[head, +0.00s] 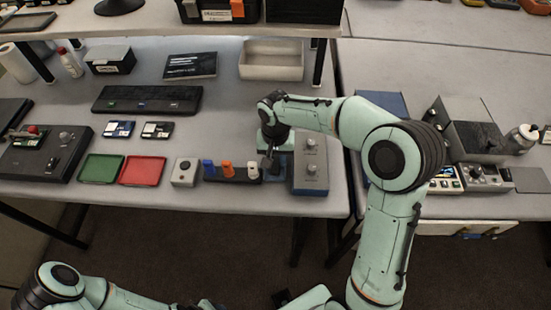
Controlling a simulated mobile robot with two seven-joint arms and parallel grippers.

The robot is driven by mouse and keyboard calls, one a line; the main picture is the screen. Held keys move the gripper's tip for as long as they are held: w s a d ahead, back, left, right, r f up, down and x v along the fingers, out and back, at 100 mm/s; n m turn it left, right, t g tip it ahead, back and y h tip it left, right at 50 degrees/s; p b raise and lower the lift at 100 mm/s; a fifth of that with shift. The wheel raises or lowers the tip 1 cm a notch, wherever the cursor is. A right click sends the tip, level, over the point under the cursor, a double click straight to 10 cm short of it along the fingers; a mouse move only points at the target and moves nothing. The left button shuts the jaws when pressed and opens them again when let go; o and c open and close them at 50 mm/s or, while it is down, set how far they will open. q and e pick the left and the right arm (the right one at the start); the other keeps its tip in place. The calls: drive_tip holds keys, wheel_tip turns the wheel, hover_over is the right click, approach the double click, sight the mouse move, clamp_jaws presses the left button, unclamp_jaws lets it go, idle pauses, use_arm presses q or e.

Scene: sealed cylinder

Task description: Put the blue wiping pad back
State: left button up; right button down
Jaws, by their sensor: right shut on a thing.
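My right gripper (270,165) reaches down over the front of the left table, between the rack of pegs and the blue-grey box. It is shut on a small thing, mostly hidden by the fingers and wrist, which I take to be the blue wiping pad.
The dark rack (232,174) with blue, orange and white pegs stands close left of the gripper. The blue-grey box (311,178) with knobs is close right. Green (101,169) and red (143,171) trays lie further left. An empty beige bin (271,72) stands behind.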

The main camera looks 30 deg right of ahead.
sight(276, 160)
drive_tip(key=shift+f, duration=0.15)
drive_tip(key=c, duration=1.3)
unclamp_jaws()
drive_tip(key=shift+f, duration=0.1)
drive_tip(key=o, duration=0.4)
use_arm(q)
drive_tip(key=shift+s+f, duration=0.1)
use_arm(e)
drive_tip(key=shift+o, duration=0.2)
drive_tip(key=shift+r, duration=0.25)
use_arm(q)
drive_tip(key=shift+w+r+p, duration=0.75)
drive_tip(key=shift+w+r, duration=0.1)
drive_tip(key=shift+r, duration=0.2)
use_arm(e)
wheel_tip(276, 160, up, 12)
use_arm(q)
drive_tip(key=shift+s, duration=0.1)
